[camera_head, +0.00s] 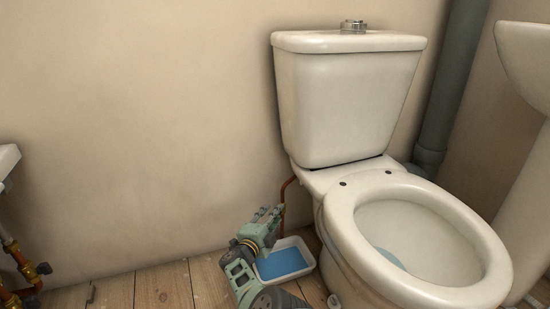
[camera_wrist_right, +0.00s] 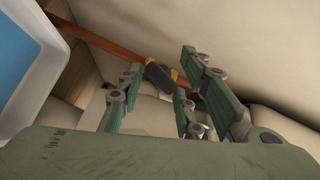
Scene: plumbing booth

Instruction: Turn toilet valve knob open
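The toilet (camera_head: 345,110) stands against the wall, with a thin copper pipe (camera_head: 284,190) beside its tank on the left. My right gripper (camera_head: 268,213) is low beside the toilet, near this pipe. In the right wrist view the copper pipe (camera_wrist_right: 95,38) runs to a valve with a dark knob (camera_wrist_right: 158,76) and yellowish parts. The right gripper (camera_wrist_right: 162,82) is open there, its fingers spread on either side of the knob. I cannot tell whether a finger touches it. In the head view the gripper hides the valve. My left gripper is not in view.
A white tray with blue inside (camera_head: 304,243) lies on the wooden floor below my right gripper. A grey drain pipe (camera_head: 447,95) and a white basin pedestal (camera_head: 527,205) stand at right. Copper pipes with brass fittings (camera_head: 28,272) are at far left.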

